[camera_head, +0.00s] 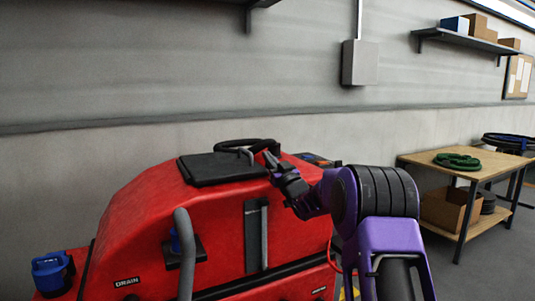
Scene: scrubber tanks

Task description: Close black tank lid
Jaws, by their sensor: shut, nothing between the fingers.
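The black tank lid (222,168) lies flat, or nearly flat, on top of the red scrubber machine (140,215). I cannot tell from this angle whether it is fully seated. My gripper (268,158) is shut and empty, just right of the lid's right edge, at about the height of the machine's top. I cannot tell whether the fingertips touch the lid. My purple arm reaches in from the lower right and hides part of the machine's right side.
A black steering wheel (246,146) stands behind the lid. A wooden table (470,167) with green pads (457,161) stands at right. Open floor lies between.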

